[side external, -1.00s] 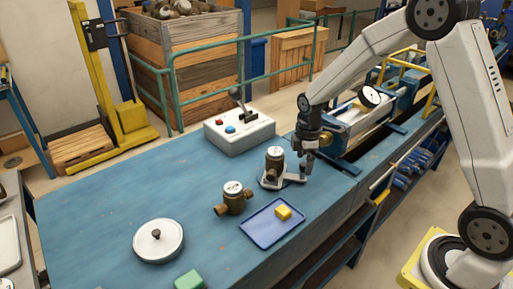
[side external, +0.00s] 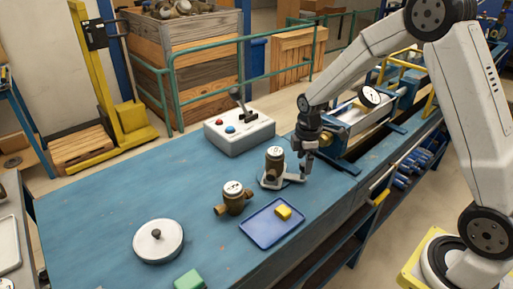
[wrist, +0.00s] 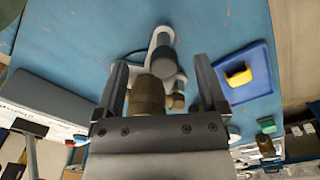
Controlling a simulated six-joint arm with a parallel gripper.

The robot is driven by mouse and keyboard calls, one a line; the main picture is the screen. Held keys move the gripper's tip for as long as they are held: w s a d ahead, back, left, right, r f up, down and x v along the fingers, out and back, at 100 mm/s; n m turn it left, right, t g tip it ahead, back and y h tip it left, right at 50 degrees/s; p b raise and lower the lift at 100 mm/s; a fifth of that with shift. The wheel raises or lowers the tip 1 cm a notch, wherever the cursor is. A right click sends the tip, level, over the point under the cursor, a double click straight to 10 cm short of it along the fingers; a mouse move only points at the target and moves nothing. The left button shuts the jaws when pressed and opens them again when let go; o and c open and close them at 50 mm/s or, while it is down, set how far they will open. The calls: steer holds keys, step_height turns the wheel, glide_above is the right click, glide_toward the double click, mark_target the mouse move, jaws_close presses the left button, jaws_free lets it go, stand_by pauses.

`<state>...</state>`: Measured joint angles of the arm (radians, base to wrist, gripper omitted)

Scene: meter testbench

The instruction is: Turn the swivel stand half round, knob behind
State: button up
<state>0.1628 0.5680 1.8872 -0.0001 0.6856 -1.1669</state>
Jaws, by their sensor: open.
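The swivel stand (side external: 268,184) is a pale grey plate on the blue bench, with an upright brass meter (side external: 275,163) on it. Its narrow arm reaches right, under my gripper (side external: 305,168). In the wrist view, the stand's pale end (wrist: 160,36) lies ahead of my gripper (wrist: 160,72). A grey, round-topped knob (wrist: 163,58) shows near the gap between the open fingers. The brass meter (wrist: 147,95) shows nearer the gripper's base. My gripper is open, and its fingers point down beside the meter. I cannot tell whether either finger touches the knob.
A second brass meter (side external: 233,198) stands left of a blue tray (side external: 262,233) holding a yellow block (side external: 284,212). A control box (side external: 240,137) with a lever stands behind. A round lid (side external: 158,242) and green block (side external: 189,280) lie toward the front. The bench's left side is clear.

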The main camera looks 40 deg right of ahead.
steer(key=shift+w+d, duration=0.35)
steer(key=shift+d, duration=0.1)
steer(key=shift+w+d, duration=0.1)
steer(key=shift+w+d, duration=0.35)
steer(key=shift+w, duration=0.05)
steer(key=shift+w+d, duration=0.15)
steer(key=shift+w, duration=0.1)
stand_by(0.4)
steer(key=shift+w, duration=0.1)
steer(key=shift+w+d, duration=0.3)
steer(key=shift+w, duration=0.05)
steer(key=shift+w+d, duration=0.2)
steer(key=shift+w, duration=0.45)
stand_by(0.3)
